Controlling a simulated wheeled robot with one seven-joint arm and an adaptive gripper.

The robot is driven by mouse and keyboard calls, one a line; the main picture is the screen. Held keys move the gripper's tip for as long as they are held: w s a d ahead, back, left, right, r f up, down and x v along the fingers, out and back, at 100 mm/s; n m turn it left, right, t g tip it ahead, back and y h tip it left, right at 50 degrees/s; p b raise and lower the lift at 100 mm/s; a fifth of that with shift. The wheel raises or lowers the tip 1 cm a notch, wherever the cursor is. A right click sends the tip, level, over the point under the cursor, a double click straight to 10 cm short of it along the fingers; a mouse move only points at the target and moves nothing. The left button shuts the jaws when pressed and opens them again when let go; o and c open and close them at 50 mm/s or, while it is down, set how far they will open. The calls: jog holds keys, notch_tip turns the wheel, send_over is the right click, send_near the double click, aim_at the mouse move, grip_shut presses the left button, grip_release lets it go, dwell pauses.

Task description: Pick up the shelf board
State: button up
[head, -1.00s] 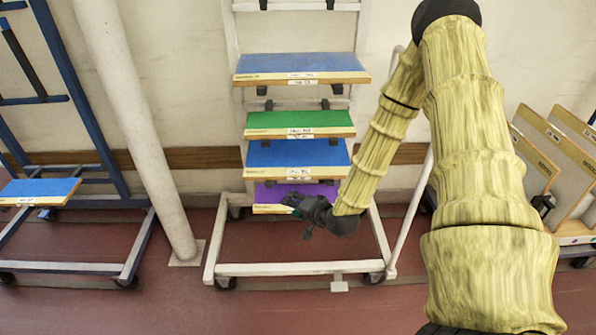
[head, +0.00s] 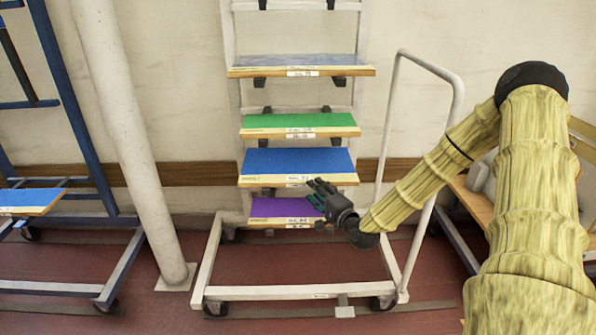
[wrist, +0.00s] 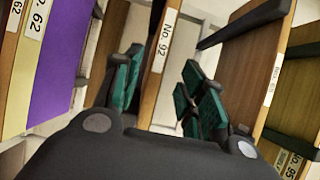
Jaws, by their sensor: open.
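Several shelf boards sit on brackets of a white wheeled rack. The lower blue board (head: 300,161) has a pale wooden front edge with a white label. My gripper (head: 313,191) is open at this board's right front, above the purple board (head: 275,208). In the wrist view, my gripper (wrist: 160,90) has its green-padded fingers on either side of a board edge labelled "No. 92" (wrist: 166,45), which appears to be the blue board's. Nothing is visibly clamped. The wrist body hides part of that edge, and I cannot tell whether the pads touch it. The purple board (wrist: 70,60) lies left there.
A green board (head: 300,120) and a higher blue board (head: 300,62) sit above. The white rack's base frame (head: 280,293) and side handle (head: 400,120) stand close to my arm. A pale post (head: 130,150) and a blue rack (head: 75,150) are left. Wooden panels are right.

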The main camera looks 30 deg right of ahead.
aim_at(298, 176)
jog(key=w+b, duration=0.1)
jog(key=w, duration=0.4)
jog(key=shift+w+f, duration=0.1)
jog(key=shift+w, duration=0.05)
jog(key=w+b, duration=0.1)
jog(key=w, duration=0.1)
jog(key=w+b, duration=0.1)
jog(key=w, duration=0.2)
jog(key=shift+a+f+b, duration=0.15)
jog(key=shift+b, duration=0.2)
grip_shut()
